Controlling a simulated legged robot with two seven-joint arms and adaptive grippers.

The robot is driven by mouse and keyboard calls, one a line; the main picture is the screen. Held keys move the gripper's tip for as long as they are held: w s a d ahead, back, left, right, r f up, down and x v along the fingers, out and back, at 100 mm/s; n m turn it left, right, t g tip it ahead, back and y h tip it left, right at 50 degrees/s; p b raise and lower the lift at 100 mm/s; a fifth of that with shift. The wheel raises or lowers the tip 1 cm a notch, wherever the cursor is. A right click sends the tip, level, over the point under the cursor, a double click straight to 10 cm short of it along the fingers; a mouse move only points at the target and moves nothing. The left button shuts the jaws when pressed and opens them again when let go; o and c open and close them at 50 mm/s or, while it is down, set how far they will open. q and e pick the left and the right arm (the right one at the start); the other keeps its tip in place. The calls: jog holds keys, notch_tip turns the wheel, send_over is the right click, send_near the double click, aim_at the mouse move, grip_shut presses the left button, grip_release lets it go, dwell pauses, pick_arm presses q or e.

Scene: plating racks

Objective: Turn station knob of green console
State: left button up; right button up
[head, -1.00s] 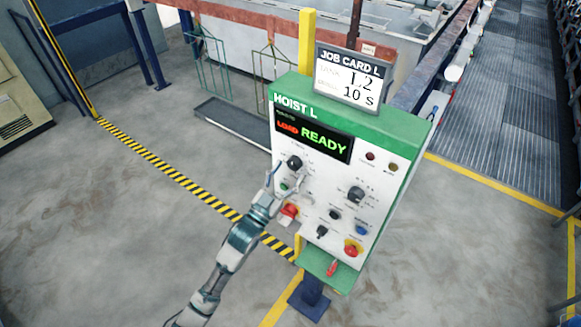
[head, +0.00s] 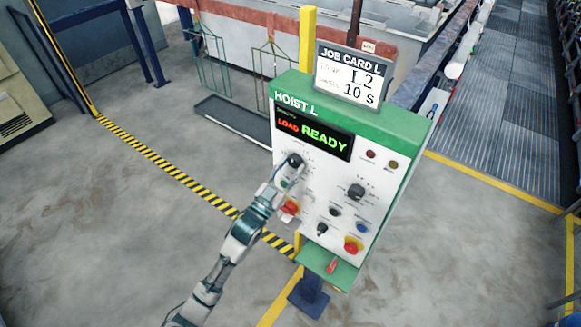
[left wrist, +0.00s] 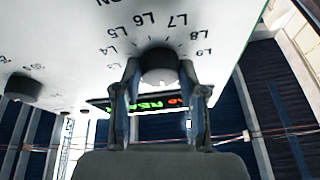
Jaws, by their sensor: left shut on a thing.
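The green console (head: 395,125) stands on a post, labelled HOIST L, with a display reading LOAD READY. The station knob (head: 294,160) is a dark round knob at the upper left of its white panel. My left gripper (head: 292,171) is at this knob. In the left wrist view the knob (left wrist: 159,64) sits between the two fingers of my left gripper (left wrist: 160,92), ringed by marks from L4 to L9. The fingers are shut on it. The knob's pointer cannot be made out. My right gripper is in neither view.
A second dark knob (head: 356,192) sits to the right on the panel. Red buttons (head: 353,245) and smaller controls are lower down. A job card (head: 347,78) on top reads L2 and 10 S. Open floor (head: 110,230) lies left of the console.

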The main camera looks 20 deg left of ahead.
pick_arm(q)
jog(key=shift+m, duration=0.3)
jog(key=m+h, duration=0.1)
jog(key=m, duration=0.1)
jog(key=m+g+h, duration=0.1)
jog(key=m, duration=0.1)
jog(key=shift+a+r+p, duration=0.15)
jog(key=shift+p, duration=0.25)
jog(key=m+g+h, duration=0.1)
jog(key=m, duration=0.1)
jog(key=m+g+h+p, duration=0.1)
jog(key=m, duration=0.2)
jog(key=shift+w+a+r+p, duration=0.1)
jog(key=shift+p, duration=0.2)
jog(key=m+g+p, duration=0.1)
jog(key=m, duration=0.1)
jog(key=m+g+p, duration=0.1)
jog(key=m, duration=0.1)
jog(key=shift+a+h, duration=0.1)
jog(key=shift+h, duration=0.2)
jog(key=shift+m+p, duration=0.55)
jog(key=shift+m, duration=0.25)
jog(key=shift+g, duration=0.3)
jog(key=shift+f, duration=0.2)
jog(key=o, duration=1.1)
jog(key=shift+r, duration=0.1)
jog(key=shift+o, duration=0.2)
